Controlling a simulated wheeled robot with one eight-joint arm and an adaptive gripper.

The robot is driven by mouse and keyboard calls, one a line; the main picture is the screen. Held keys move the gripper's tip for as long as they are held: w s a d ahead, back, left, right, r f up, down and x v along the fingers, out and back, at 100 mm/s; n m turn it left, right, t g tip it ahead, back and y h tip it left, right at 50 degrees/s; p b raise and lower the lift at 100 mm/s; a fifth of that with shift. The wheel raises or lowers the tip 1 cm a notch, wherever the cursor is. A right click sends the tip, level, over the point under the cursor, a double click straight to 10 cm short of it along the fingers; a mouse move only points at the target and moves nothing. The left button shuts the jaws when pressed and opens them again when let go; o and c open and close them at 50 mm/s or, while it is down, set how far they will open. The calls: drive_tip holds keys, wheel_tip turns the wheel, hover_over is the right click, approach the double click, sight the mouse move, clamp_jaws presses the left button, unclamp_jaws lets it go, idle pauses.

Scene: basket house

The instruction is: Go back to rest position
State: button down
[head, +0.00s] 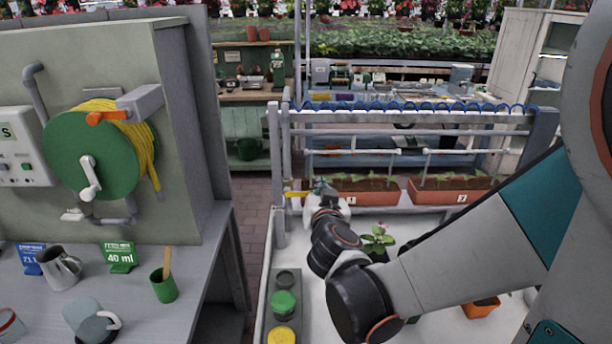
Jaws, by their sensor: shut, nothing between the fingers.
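My arm reaches in from the right over the white bench (345,328) and bends away toward the planter rack. My gripper (320,184) is at its far end, small and partly hidden behind my own wrist. It is shut with nothing visible in it. It is close to a yellow handle (297,194) on the rack's left side; I cannot tell whether they touch. The left orange planter (365,190), marked 1, is just right of the gripper. The right orange planter (450,190) is marked 2.
A potted pink flower (379,237) stands behind my forearm, and an orange pot (481,307) is below it. A grey tray (285,309) holds green and yellow round pieces. The left table (150,312) carries a jug (60,268) and green cup (164,287). A brick aisle lies between.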

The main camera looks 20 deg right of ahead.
drive_tip(key=s+a+f+n+g+y, duration=0.1)
drive_tip(key=s+a+n+g+y, duration=0.1)
drive_tip(key=s, duration=0.8)
drive_tip(key=s+a+n+g+y, duration=0.3)
drive_tip(key=s+a+g, duration=0.3)
drive_tip(key=s, duration=0.4)
drive_tip(key=shift+s+a+f+n+p, duration=0.35)
drive_tip(key=shift+s+a+n, duration=0.05)
drive_tip(key=shift+a+n, duration=0.2)
drive_tip(key=shift+d, duration=0.1)
